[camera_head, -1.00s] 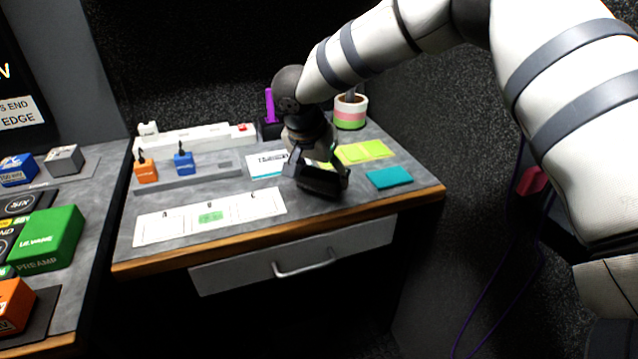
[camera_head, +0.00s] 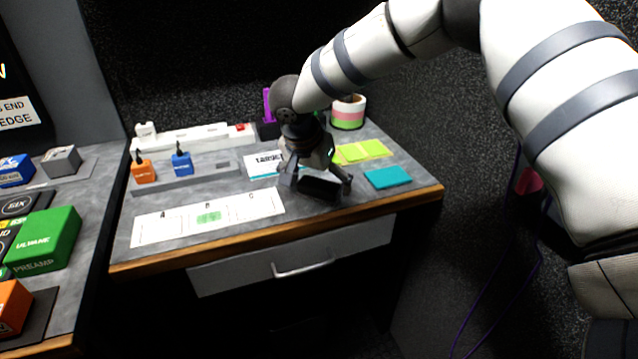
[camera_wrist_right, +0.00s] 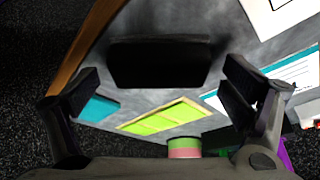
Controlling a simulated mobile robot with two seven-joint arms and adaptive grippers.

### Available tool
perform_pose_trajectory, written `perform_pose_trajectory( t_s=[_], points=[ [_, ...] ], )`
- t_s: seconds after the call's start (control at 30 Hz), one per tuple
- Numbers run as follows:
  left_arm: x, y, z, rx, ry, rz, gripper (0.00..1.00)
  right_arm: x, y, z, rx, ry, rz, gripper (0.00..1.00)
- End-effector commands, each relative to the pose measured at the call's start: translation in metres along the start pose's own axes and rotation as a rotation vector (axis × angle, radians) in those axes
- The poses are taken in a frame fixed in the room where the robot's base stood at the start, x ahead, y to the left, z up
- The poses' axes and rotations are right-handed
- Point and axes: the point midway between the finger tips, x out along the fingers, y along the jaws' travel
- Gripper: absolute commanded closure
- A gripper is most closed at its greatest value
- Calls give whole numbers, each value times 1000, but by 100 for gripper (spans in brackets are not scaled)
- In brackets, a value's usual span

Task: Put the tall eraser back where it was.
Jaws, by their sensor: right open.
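A black block (camera_head: 320,189), which looks like the eraser, sits on the grey desk to the right of the white A-B-C strip (camera_head: 165,229). In the right wrist view the black block (camera_wrist_right: 160,66) lies between and beyond my spread fingertips, with gaps on both sides. My right gripper (camera_head: 318,182) is open just above and behind the block. Its two fingers (camera_wrist_right: 160,90) are wide apart and hold nothing. The block's far side is partly hidden by the gripper in the head view. My left gripper is not in view.
A white card marked TARGET (camera_head: 260,168) lies left of the gripper. Yellow-green notes (camera_head: 362,151), a teal pad (camera_head: 388,178) and a striped pot (camera_head: 348,113) are to the right and behind. Orange (camera_head: 144,172) and blue (camera_head: 181,164) blocks stand by a grey bar.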

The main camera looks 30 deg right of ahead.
Motion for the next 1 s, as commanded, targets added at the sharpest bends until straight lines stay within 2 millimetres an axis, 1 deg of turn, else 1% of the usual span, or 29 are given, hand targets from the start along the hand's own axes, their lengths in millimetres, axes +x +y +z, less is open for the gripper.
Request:
perform_pose_trajectory(
  t_s=[0.03, 0.2, 0.3, 0.4, 0.53, 1.0],
  points=[
    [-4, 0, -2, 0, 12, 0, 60, -16, -1, -2, 2, 4, -9, 7],
    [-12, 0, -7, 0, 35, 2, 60, -66, -1, -3, 3, 4, -11, 7],
    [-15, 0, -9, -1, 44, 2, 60, -89, 0, -2, 2, 4, -9, 7],
    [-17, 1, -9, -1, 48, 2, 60, -104, 0, -2, 2, 3, -6, 7],
    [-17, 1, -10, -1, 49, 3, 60, -112, 0, -1, 0, 2, -3, 7],
    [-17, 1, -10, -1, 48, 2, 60, -112, 0, 0, 0, 0, -1, 7]
  ],
)
